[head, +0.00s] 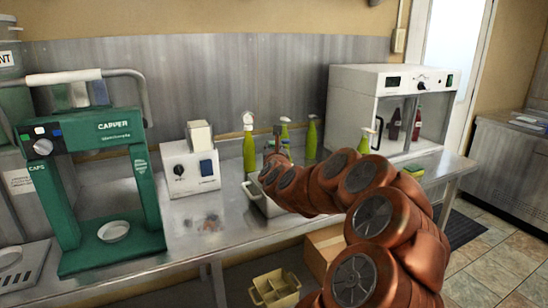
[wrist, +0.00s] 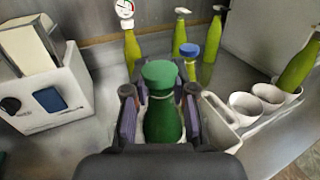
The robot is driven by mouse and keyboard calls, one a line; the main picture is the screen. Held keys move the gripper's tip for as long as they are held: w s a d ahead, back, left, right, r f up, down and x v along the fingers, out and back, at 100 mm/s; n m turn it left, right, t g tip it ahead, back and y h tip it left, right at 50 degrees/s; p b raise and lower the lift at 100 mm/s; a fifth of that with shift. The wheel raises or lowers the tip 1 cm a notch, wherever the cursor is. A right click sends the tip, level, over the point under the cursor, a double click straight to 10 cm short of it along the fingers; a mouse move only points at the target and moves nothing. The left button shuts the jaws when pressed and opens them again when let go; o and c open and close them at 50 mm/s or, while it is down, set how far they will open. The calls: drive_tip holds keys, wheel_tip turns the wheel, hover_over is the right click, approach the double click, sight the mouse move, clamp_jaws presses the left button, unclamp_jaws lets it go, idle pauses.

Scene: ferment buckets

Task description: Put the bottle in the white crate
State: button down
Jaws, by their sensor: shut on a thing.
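The dark green bottle (wrist: 163,118) with a lighter green cap stands between the fingers of my gripper (wrist: 160,92) in the wrist view. The gripper is shut on it, with one finger on each side. The white crate (head: 256,204) sits on the steel bench in the head view, partly hidden by my arm. Its pale rim and side (wrist: 228,132) show right of the gripper in the wrist view. The bottle appears at or above the crate; its base is hidden, so I cannot tell whether it touches the crate floor.
A blue-capped bottle (wrist: 188,62) and several yellow-green bottles stand behind the gripper. White cups (wrist: 246,106) are at the right. A white boxy device (head: 190,168) and a green capper (head: 92,190) stand left. A white cabinet (head: 352,90) is at the back right.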

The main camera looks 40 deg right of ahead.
drive_tip(key=shift+f, duration=1.55)
drive_tip(key=c, duration=1)
unclamp_jaws()
drive_tip(key=shift+o, duration=0.2)
drive_tip(key=shift+s, duration=0.1)
drive_tip(key=b+v, duration=0.5)
drive_tip(key=v, duration=0.6)
drive_tip(key=shift+s+a, duration=0.3)
drive_tip(key=shift+a, duration=0.1)
